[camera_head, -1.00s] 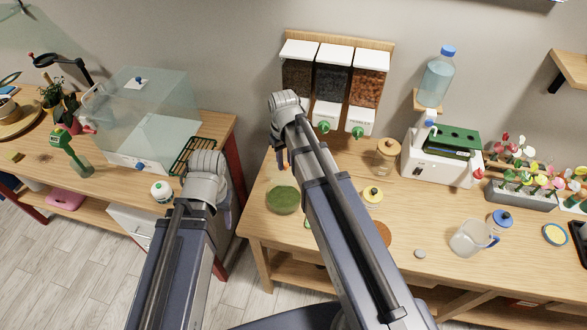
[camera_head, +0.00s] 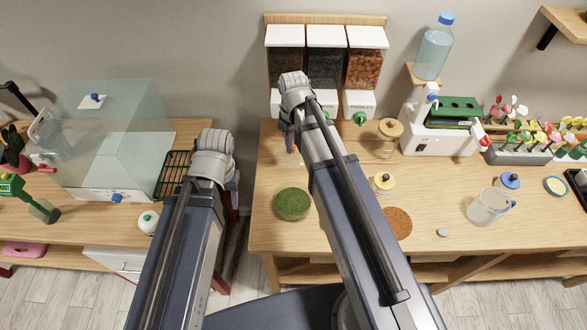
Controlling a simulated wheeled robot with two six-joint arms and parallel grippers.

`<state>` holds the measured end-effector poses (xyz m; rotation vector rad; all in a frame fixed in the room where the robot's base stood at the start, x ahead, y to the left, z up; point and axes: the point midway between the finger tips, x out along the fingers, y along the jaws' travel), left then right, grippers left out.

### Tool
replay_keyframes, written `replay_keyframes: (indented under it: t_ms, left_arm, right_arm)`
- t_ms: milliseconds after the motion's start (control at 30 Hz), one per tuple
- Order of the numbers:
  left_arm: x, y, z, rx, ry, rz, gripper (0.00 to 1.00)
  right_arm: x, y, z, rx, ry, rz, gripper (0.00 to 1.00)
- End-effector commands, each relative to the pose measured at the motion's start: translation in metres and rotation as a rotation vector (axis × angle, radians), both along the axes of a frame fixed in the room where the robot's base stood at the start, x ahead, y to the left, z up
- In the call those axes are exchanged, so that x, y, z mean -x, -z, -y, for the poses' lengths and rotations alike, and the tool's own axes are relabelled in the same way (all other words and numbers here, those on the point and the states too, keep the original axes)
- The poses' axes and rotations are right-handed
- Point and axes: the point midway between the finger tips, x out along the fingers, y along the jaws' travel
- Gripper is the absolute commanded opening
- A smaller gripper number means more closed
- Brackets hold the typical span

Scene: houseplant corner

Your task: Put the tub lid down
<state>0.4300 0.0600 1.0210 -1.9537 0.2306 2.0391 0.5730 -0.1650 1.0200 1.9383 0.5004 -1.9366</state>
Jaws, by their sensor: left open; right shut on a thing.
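My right gripper (camera_head: 289,141) points down over the back left of the right-hand table, in front of the dispensers. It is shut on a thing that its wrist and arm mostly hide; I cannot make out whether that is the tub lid. My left gripper (camera_head: 233,192) is open at the gap between the two tables, with its fingers largely behind its wrist. A small yellow-topped piece with a dark knob (camera_head: 383,181) and a blue-topped one with a dark knob (camera_head: 510,181) are on the right-hand table. I cannot tell if either is the tub lid.
A tan-topped jar (camera_head: 388,139), a clear jug (camera_head: 488,207) and a white machine (camera_head: 439,140) stand there. A clear box (camera_head: 110,135) is on the left-hand table.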

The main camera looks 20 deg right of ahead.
Motion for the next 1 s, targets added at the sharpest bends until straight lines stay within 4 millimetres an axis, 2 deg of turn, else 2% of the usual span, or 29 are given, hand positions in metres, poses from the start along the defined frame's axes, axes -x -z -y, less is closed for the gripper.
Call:
replay_keyframes:
  t_ms: [400,667,1000]
  left_arm:
    - [0.000,0.059,0.000,0.000,-0.002,0.000,0.50]
    - [0.000,0.062,0.000,0.000,-0.002,0.000,0.50]
    - [0.000,0.098,0.000,0.000,-0.002,0.000,0.50]
  right_arm:
    - [0.000,0.059,0.000,-0.001,0.001,0.000,0.00]
    - [0.000,0.062,0.000,0.000,0.002,-0.001,0.00]
    - [0.000,0.098,0.000,0.000,0.002,-0.001,0.00]
